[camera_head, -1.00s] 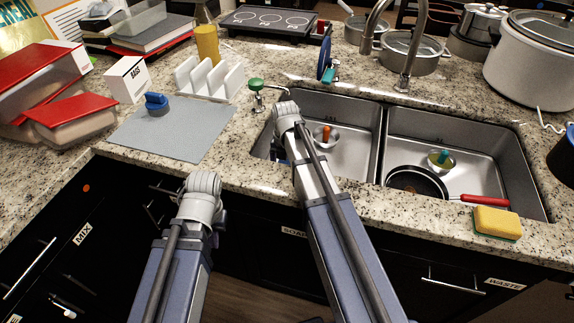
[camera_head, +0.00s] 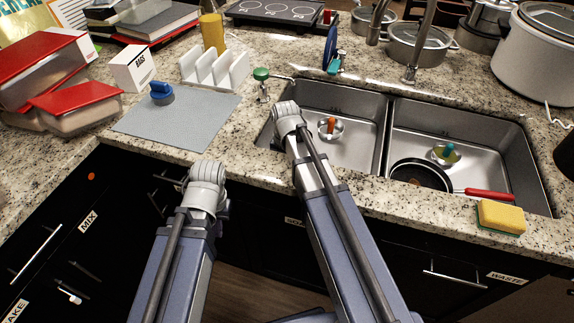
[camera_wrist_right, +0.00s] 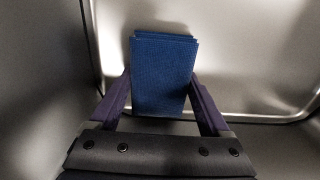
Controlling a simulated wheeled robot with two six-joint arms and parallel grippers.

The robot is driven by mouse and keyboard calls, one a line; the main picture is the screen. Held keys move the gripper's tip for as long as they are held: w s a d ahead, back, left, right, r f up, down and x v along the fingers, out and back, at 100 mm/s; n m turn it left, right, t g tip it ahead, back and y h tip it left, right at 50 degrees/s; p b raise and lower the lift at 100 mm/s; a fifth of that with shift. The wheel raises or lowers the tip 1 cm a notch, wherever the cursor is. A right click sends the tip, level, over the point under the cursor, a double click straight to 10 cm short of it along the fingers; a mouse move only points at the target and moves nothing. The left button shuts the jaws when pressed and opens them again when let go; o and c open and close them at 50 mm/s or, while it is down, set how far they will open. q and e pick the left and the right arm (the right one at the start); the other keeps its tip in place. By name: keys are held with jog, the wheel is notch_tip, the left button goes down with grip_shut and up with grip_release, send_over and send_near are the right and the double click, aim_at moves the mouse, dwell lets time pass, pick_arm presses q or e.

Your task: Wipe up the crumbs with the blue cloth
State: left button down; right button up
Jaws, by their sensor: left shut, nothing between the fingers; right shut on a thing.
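The blue cloth (camera_wrist_right: 163,75) shows in the right wrist view as a folded, upright rectangle. My right gripper (camera_wrist_right: 164,105) is shut on it, one finger at each side, with bare metal sink walls around and behind. In the head view my right arm reaches over the near edge of the left sink basin; its fingers and the cloth are hidden there. My left gripper (camera_head: 205,188) is at the end of the left arm, in front of the counter's edge. Its fingers are mostly hidden; it is shut and empty. I cannot make out any crumbs.
A grey mat (camera_head: 180,122) with a blue-handled object (camera_head: 161,93) lies left of the sink. A white rack (camera_head: 213,72) stands behind it. The right basin holds a pan (camera_head: 420,175); a sponge (camera_head: 500,216) lies on the front rim. Red-lidded containers (camera_head: 75,105) crowd the left.

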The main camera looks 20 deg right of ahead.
jog(key=shift+s+a, duration=0.2)
jog(key=shift+s, duration=0.1)
jog(key=shift+r, duration=0.1)
notch_tip(320, 180, up, 20)
jog(key=p, duration=2)
jog(key=shift+w, duration=0.1)
